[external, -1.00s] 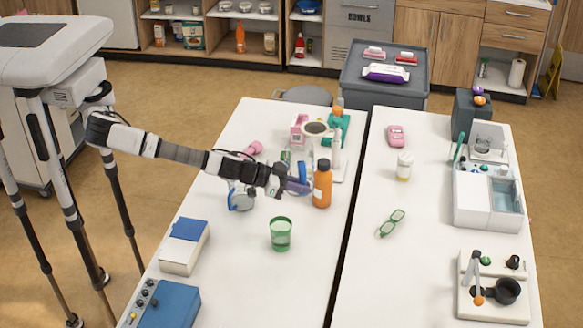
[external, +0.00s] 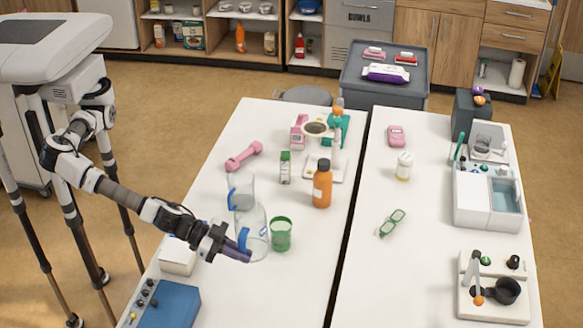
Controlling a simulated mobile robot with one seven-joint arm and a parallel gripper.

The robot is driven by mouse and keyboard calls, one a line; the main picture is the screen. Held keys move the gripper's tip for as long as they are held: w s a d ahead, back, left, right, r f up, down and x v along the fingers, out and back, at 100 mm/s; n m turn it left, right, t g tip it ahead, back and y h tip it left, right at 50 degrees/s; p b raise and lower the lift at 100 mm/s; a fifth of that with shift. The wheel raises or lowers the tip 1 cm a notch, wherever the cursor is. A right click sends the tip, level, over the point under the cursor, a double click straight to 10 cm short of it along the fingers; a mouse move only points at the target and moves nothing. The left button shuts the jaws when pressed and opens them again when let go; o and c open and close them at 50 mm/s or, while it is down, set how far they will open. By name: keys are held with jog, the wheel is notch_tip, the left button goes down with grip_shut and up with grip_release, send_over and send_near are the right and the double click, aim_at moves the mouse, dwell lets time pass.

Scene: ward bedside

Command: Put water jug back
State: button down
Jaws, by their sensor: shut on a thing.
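A clear water jug (external: 259,241) with a blue handle stands upright or just above the white table (external: 225,300), left of the green cup (external: 281,234). I cannot tell whether its base touches the table. My gripper (external: 242,252) is at its handle side and shut on it; the fingers hide part of the handle. A second clear vessel (external: 241,190) with a blue handle stands just behind the held jug and partly overlaps it in the picture.
An orange bottle (external: 322,187), a small green-and-white carton (external: 285,168) and a pink dumbbell (external: 243,156) stand or lie farther back. A blue box (external: 166,305) is at the front left. The table is clear front right of the jug.

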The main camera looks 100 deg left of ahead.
notch_tip(320, 180, down, 15)
jog(key=shift+r, duration=0.1)
dwell(0.3)
jog(key=c, duration=1.9)
grip_release()
jog(key=shift+f, duration=0.2)
jog(key=shift+c, duration=0.2)
jog(key=o, duration=0.4)
jog(key=shift+o, duration=0.2)
jog(key=shift+r, duration=0.15)
jog(key=b+v, duration=0.2)
jog(key=v, duration=1)
